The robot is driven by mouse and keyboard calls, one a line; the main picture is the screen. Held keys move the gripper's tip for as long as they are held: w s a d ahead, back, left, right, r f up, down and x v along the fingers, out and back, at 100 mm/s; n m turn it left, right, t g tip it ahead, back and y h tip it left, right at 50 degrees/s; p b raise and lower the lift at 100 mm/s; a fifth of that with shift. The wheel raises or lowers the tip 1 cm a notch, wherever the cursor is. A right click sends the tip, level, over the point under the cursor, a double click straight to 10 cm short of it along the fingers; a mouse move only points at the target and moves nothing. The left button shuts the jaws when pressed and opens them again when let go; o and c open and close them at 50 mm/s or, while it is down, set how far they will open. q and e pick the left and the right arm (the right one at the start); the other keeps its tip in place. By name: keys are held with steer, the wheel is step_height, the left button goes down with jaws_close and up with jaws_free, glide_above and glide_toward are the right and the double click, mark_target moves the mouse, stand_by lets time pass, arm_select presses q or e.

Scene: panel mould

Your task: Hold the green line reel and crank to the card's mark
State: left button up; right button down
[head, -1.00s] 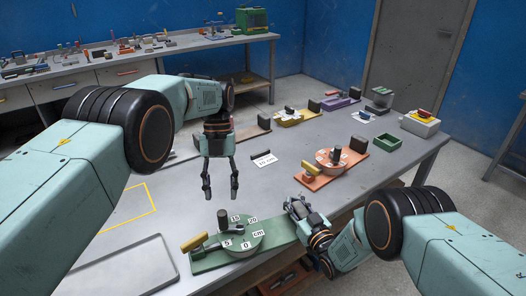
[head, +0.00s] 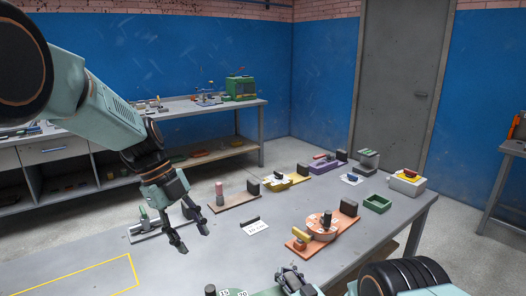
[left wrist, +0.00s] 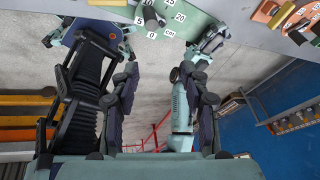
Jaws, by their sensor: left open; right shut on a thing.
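The green line reel (left wrist: 190,32) shows in part at the top of the left wrist view, with dial marks 0, 5, 15, 20 and "cm". Its dark crank knob (left wrist: 150,15) stands near the 5 side; the pointer is unclear. In the head view only its top edge with labels (head: 240,294) shows. The white card (head: 258,227) lies behind the reel and seems to read 10 cm. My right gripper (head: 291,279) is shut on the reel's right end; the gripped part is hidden. My left gripper (head: 192,238) is open and empty, above the bench, left of the card.
An orange reel (head: 320,231) stands right of the card. Brown, yellow and purple (head: 324,163) reels stand further back. A yellow outline (head: 80,270) marks bare bench at front left.

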mark_target(211, 289)
arm_select(q)
steer(key=d+f+n+t, duration=0.1)
steer(key=f+n, duration=0.3)
steer(key=f, duration=0.1)
steer(key=d+f+n, duration=0.1)
steer(key=f+n, duration=0.3)
steer(key=f, duration=0.2)
steer(key=s+d+f+n+t, duration=0.1)
steer(key=f+n, duration=0.3)
steer(key=f, duration=0.2)
steer(key=shift+d+f+t, duration=0.1)
steer(key=shift+t, duration=0.2)
jaws_close()
steer(key=shift+w+m, duration=0.45)
steer(key=shift+m, duration=0.55)
